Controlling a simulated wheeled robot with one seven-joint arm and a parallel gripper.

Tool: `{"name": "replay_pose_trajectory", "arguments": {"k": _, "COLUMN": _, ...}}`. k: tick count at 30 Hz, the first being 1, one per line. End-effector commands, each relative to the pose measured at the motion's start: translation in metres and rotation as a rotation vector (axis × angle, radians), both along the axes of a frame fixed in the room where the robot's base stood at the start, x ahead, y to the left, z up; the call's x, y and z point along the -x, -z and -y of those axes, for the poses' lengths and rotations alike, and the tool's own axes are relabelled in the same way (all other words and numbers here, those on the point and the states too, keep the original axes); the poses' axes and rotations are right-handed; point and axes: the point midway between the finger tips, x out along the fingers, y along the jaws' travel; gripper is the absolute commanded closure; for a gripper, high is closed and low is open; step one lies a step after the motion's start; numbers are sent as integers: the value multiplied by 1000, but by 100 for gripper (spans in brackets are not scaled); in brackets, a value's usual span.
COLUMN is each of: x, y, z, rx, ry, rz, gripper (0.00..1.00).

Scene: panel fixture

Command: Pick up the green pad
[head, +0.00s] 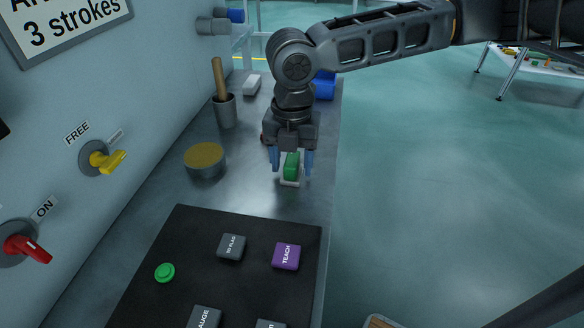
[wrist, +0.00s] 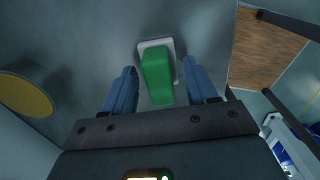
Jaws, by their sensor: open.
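The green pad (head: 291,166) is a small green block on a thin white base (head: 290,183) on the grey bench, near its right edge. My gripper (head: 291,170) is open above and around it, pointing down, with one blue finger on each side. In the wrist view the green pad (wrist: 157,77) lies between the two fingers of my gripper (wrist: 160,88), with a gap on both sides. The white base (wrist: 168,44) shows behind and beside it. I cannot tell exactly how far down the fingertips reach.
A tin with a yellow top (head: 205,160) stands left of the gripper. A grey cup (head: 225,111) with a wooden handle is behind it. A dark panel with keys (head: 225,275) lies in front. The wall with knobs (head: 100,158) bounds the left; the bench edge is close on the right.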

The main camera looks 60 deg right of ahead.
Motion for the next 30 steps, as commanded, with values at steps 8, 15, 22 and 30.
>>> {"name": "replay_pose_trajectory", "arguments": {"k": 8, "x": 0, "y": 0, "z": 0, "rx": 0, "ry": 0, "rz": 1, "gripper": 56}}
{"name": "replay_pose_trajectory", "arguments": {"k": 15, "x": 0, "y": 0, "z": 0, "rx": 0, "ry": 0, "rz": 1, "gripper": 79}}
{"name": "replay_pose_trajectory", "arguments": {"k": 22, "x": 0, "y": -1, "z": 0, "rx": 0, "ry": 0, "rz": 1, "gripper": 98}}
{"name": "replay_pose_trajectory", "arguments": {"k": 30, "x": 0, "y": -3, "z": 0, "rx": 1, "ry": 0, "rz": 1, "gripper": 100}}
